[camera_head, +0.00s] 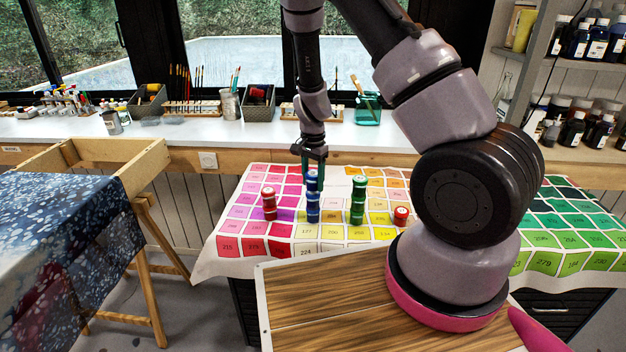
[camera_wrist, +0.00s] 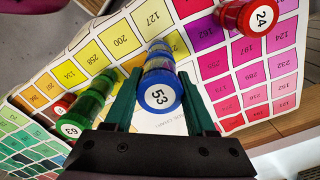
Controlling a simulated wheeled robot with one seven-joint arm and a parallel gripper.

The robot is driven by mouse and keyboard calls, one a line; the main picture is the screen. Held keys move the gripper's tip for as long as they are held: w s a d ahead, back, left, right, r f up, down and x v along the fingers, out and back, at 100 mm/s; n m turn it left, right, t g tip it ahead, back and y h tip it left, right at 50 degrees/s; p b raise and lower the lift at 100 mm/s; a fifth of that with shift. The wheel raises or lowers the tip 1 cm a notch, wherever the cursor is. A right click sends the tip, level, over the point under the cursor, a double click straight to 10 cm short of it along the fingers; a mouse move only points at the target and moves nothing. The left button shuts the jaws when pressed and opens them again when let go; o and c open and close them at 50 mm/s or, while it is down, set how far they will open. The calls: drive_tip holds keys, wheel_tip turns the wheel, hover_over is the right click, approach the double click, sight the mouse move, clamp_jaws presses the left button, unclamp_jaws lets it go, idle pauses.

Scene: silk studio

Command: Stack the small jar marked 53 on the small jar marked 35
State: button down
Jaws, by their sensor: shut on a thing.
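The blue jar marked 53 (camera_wrist: 158,92) is between the green fingers of my gripper (camera_wrist: 160,82), its white numbered lid facing the wrist camera. In the head view my gripper (camera_head: 314,174) points down at the top of a blue column, with jar 53 (camera_head: 312,180) at its upper end. Another blue jar (camera_head: 312,213) stands upright on the chart cloth directly below. In the wrist view part of the lower blue (camera_wrist: 159,48) shows behind jar 53. Its number is hidden, so I cannot read a 35. I cannot tell whether the jars touch.
A red stack topped by jar 24 (camera_wrist: 262,16) stands left of the blue column in the head view (camera_head: 269,203). A green stack topped by jar 63 (camera_wrist: 72,129) stands to its right (camera_head: 357,200), with a low red jar (camera_head: 401,216) beyond. Bare cloth (camera_head: 335,231) lies in front.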

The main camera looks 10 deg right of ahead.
drive_tip(key=shift+f, duration=0.5)
drive_tip(key=shift+c, duration=0.7)
unclamp_jaws()
